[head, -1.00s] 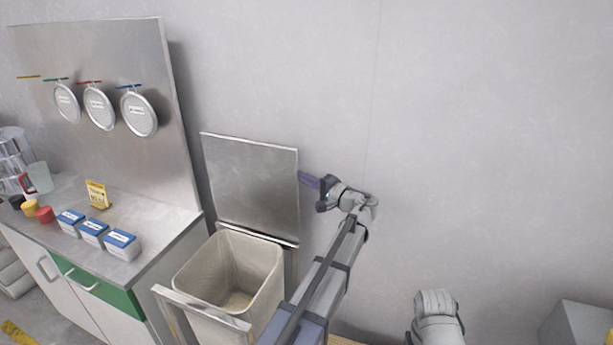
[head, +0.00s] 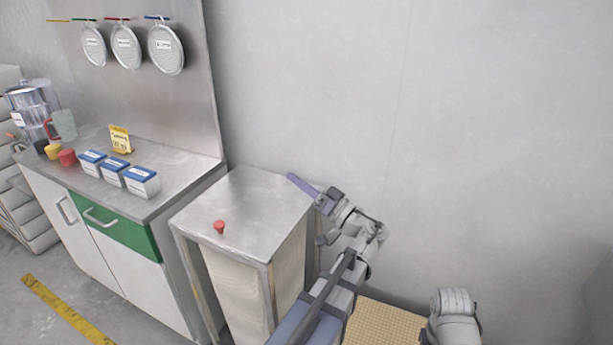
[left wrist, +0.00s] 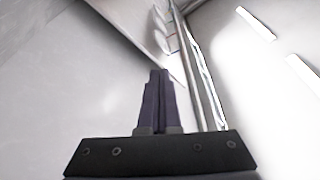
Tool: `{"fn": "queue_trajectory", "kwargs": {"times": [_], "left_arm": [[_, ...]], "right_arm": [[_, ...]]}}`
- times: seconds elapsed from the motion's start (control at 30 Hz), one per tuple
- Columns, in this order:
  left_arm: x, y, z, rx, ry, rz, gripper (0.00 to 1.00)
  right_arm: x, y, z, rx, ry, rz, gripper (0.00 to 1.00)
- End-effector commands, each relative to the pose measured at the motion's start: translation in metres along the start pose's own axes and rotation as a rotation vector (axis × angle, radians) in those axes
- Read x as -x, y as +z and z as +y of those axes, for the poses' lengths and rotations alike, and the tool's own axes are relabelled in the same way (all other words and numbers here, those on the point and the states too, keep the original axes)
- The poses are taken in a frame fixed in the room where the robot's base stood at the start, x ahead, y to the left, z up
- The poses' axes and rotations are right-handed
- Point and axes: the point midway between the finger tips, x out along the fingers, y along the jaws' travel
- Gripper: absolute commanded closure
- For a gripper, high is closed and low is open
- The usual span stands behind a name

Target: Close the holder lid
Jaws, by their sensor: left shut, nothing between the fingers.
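The holder lid (head: 246,208) is a square metal plate with a red knob (head: 219,227). In the head view it lies flat across the top of the holder frame (head: 270,297), over the pale bin (head: 232,290). My left gripper (head: 300,184) is at the lid's back right corner, its purple fingers pointing left. It is shut and empty; whether it touches the lid is unclear. The left wrist view shows the shut fingers (left wrist: 158,95) beside a metal edge. My right gripper cannot be seen.
A metal counter (head: 180,185) stands left of the holder, with blue-topped boxes (head: 142,181), a yellow sign (head: 120,139) and red and yellow cups on it. Round discs hang on the back panel. The wall (head: 430,130) is close behind.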

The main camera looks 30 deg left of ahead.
Motion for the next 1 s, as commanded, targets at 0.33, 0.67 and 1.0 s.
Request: {"fn": "queue_trajectory", "kwargs": {"times": [0.33, 0.67, 1.0], "left_arm": [[0.030, 0.085, 0.015, 0.284, -0.099, -0.002, 1.00], [0.046, 0.130, 0.032, 0.342, -0.119, -0.002, 1.00], [0.052, 0.147, 0.042, 0.341, -0.119, -0.002, 1.00]], "right_arm": [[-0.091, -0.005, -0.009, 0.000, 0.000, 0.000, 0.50], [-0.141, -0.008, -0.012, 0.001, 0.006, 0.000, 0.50], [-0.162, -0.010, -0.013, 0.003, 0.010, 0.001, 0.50]]}}
